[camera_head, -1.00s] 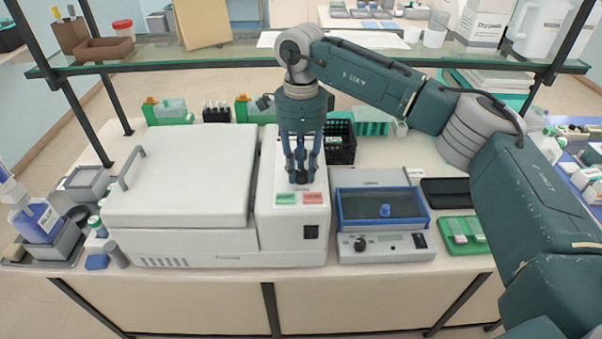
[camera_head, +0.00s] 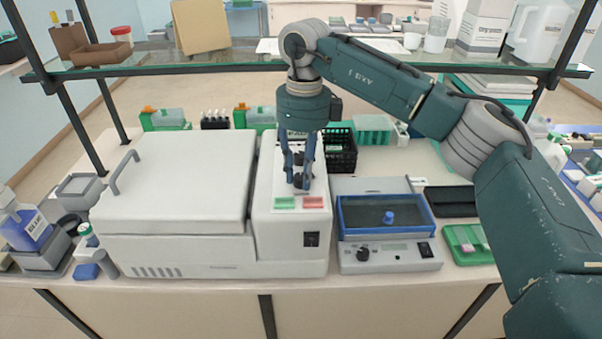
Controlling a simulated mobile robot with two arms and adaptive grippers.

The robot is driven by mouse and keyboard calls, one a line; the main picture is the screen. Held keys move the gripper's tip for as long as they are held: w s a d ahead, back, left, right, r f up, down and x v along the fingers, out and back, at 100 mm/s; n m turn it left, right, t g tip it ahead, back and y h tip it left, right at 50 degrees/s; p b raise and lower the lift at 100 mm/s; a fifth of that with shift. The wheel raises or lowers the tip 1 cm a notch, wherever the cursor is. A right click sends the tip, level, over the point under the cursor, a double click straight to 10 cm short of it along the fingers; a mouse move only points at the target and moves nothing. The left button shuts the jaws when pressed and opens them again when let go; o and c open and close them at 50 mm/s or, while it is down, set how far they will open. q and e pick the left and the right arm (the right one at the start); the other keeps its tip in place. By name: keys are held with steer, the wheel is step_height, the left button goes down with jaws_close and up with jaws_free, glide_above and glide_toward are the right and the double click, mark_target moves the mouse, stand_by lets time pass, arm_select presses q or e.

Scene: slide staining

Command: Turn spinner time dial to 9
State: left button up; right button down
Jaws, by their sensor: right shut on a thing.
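The spinner (camera_head: 176,190) is the large white machine with a grey-handled lid, left of centre on the bench. Its control panel (camera_head: 284,236) is the right-hand section, with a green button (camera_head: 285,203), a red button (camera_head: 313,202) and a black switch (camera_head: 311,240). My right gripper (camera_head: 298,183) points down over the top of this panel, behind the buttons. Its fingers are closed around a small dark dial (camera_head: 297,181), which they largely hide. The dial's numbers cannot be read. My left gripper is not in view.
A blue-rimmed device (camera_head: 388,225) with a black knob stands right of the spinner. A black basket (camera_head: 342,151) and green racks stand behind. A glass shelf (camera_head: 200,60) spans above the bench. Bottles and grey trays (camera_head: 45,255) crowd the left end.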

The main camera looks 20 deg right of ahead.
steer(key=shift+r, duration=0.1)
stand_by(0.3)
steer(key=c, duration=1.4)
jaws_free()
steer(key=shift+c, duration=0.2)
step_height(320, 180, up, 12)
steer(key=shift+w+d, duration=0.2)
steer(key=shift+d, duration=0.1)
